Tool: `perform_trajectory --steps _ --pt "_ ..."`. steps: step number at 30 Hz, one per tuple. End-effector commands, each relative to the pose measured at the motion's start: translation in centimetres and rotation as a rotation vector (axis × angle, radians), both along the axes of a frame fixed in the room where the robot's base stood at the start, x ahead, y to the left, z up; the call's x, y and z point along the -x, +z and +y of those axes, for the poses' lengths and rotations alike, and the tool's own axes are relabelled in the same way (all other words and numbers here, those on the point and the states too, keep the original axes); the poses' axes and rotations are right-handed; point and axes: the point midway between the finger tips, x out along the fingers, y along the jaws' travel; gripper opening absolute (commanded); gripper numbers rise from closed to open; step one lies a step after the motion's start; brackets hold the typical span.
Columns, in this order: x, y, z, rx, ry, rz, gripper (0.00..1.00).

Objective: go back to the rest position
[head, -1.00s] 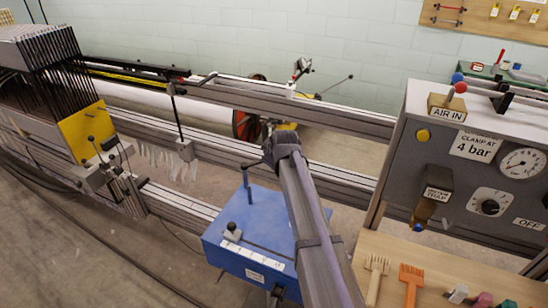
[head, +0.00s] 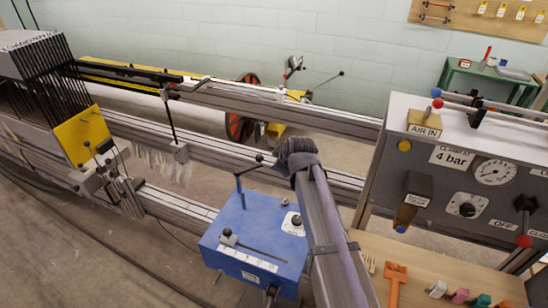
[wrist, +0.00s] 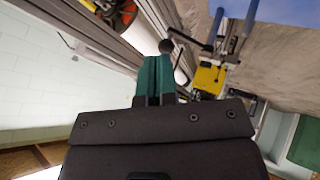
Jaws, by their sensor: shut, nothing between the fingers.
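My gripper (wrist: 155,66) shows in the wrist view as two teal fingers closed together, with nothing held between them. A dark round knob (wrist: 167,46) appears just past the fingertips; I cannot tell whether they touch it. In the head view my arm rises from the bottom, right of centre, beside the blue box (head: 232,258), and its dark wrist end hides the fingers. The blue box has a slider lever and a dial (head: 293,223) on top.
A grey control panel (head: 375,180) with gauge and levers stands right, above a wooden bench (head: 420,262) with an orange comb (head: 396,280). Metal rails (head: 250,105) cross behind my arm. A yellow plate (head: 82,138) and dark frames stand left. Bare floor lies at lower left.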

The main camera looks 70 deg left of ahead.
Motion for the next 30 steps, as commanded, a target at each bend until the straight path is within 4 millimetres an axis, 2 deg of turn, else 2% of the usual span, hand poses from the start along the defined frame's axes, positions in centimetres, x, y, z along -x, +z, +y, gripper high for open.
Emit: perform_trajectory --steps 1,16,18,20,21,23,24,26,27,29,30 --pt "-0.1 0.5 -0.2 0.000 0.000 0.000 0.00" --pt "-0.1 0.2 -0.4 0.005 -0.028 0.026 0.00" --pt "0.2 -0.5 -1.5 0.059 -0.111 0.105 0.00" --pt "1.1 -1.4 -5.7 0.149 -0.230 0.195 0.00" --pt "-0.1 -1.8 -9.0 0.200 -0.325 0.240 0.00" --pt "-3.5 -2.3 -13.8 0.256 -0.475 0.296 0.00" --pt "-5.8 -2.6 -17.1 0.288 -0.575 0.328 0.00" --pt "-9.2 -2.9 -22.1 0.326 -0.721 0.374 0.00" --pt "-11.3 -3.1 -25.5 0.347 -0.816 0.402 0.00" --pt "-14.2 -3.3 -30.8 0.372 -0.960 0.442 0.00" --pt "-15.9 -3.5 -34.4 0.387 -1.055 0.469 0.00"
